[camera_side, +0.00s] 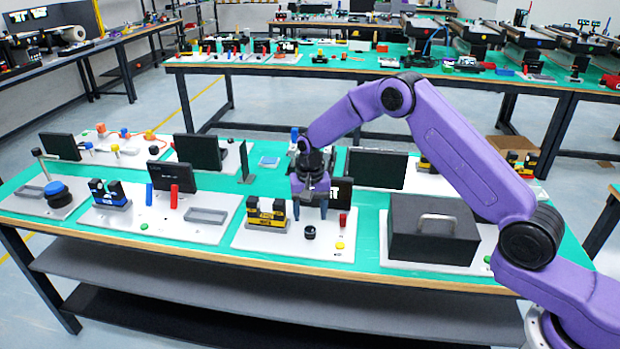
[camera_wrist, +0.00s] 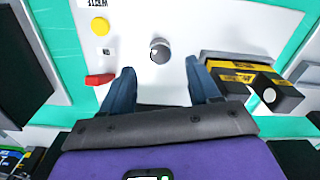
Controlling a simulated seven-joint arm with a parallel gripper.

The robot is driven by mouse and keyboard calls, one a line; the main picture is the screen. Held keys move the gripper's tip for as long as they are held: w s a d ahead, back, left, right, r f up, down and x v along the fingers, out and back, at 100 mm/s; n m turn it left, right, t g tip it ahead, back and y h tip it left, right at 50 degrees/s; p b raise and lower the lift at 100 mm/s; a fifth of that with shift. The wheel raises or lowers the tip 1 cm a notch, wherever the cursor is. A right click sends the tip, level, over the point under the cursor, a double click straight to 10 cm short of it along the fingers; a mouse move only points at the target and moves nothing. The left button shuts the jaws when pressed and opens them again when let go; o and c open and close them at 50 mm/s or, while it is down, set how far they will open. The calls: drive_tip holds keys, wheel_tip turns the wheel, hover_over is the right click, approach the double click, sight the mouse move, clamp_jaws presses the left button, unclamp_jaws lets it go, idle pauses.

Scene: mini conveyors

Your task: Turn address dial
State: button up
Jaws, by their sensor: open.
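The dial (camera_side: 310,232) is a small dark round knob on a white board (camera_side: 290,246) on the green bench. In the wrist view the dial (camera_wrist: 160,50) shows as a grey and black knob just beyond the fingers, roughly in line with the gap between them. My gripper (camera_side: 310,212) points down above the board, over the dial and apart from it. In the wrist view my gripper (camera_wrist: 165,85) has its two blue-grey fingers spread, with nothing between them.
On the same board are a yellow and black block (camera_side: 266,214), a red switch (camera_side: 342,221), a yellow button (camera_side: 339,245) and a small screen (camera_side: 340,190) behind. A black box with a handle (camera_side: 433,230) stands to the right. Another board (camera_side: 160,215) lies left.

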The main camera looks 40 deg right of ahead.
sight(310, 229)
wheel_tip(310, 229, up, 12)
idle(0.4)
drive_tip(key=s+a+r+n, duration=0.25)
drive_tip(key=s+n, duration=0.25)
drive_tip(key=s, duration=0.5)
drive_tip(key=s+a+r+n, duration=0.2)
drive_tip(key=s+r+n, duration=0.2)
drive_tip(key=s, duration=0.5)
drive_tip(key=s+d+n, duration=0.4)
drive_tip(key=s, duration=0.8)
drive_tip(key=s+d+f+n, duration=0.1)
drive_tip(key=s+d+n, duration=0.4)
drive_tip(key=s, duration=0.6)
drive_tip(key=shift+s+d+f+n, duration=0.25)
drive_tip(key=shift+s+n, duration=0.05)
drive_tip(key=shift+s, duration=0.1)
